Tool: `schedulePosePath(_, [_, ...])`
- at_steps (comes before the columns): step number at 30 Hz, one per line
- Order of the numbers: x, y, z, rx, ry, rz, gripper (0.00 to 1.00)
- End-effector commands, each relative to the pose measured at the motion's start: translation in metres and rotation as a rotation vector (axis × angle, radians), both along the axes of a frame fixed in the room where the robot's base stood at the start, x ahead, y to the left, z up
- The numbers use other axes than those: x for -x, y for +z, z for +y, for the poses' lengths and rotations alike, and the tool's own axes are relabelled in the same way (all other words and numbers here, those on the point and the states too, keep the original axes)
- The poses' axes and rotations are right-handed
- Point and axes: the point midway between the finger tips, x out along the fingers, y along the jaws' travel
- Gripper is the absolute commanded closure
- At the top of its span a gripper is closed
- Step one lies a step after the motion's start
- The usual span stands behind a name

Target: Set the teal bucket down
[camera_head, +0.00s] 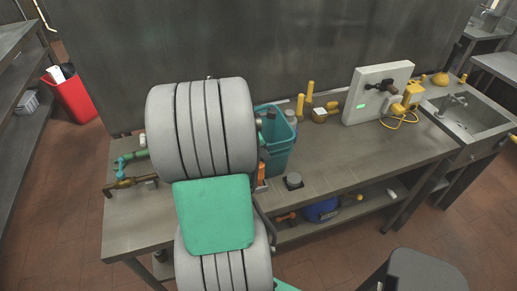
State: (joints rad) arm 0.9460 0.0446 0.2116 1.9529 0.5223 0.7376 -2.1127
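The teal bucket (279,158) is upright at the middle of the steel worktable (345,160), just right of my arm's thick grey link, which covers its left side. Its base appears to be at the tabletop, but I cannot tell whether it rests there. Something dark and grey shows at its mouth, too small to name. My gripper is hidden behind my own arm, so its fingers and any hold on the bucket are not visible.
A white panel (378,92) and sink (465,115) are farther right. Green and brass fittings (130,180) lie left. Right-front tabletop is clear. A blue item (321,210) sits below.

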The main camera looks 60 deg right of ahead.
Motion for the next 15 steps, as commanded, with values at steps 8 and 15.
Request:
schedulePosePath(8, [0.0030, -0.0142, -0.0050, 0.002, 0.000, -0.002, 0.86])
schedulePosePath(15, [0.0030, -0.0145, -0.0049, 0.002, 0.000, -0.002, 0.86])
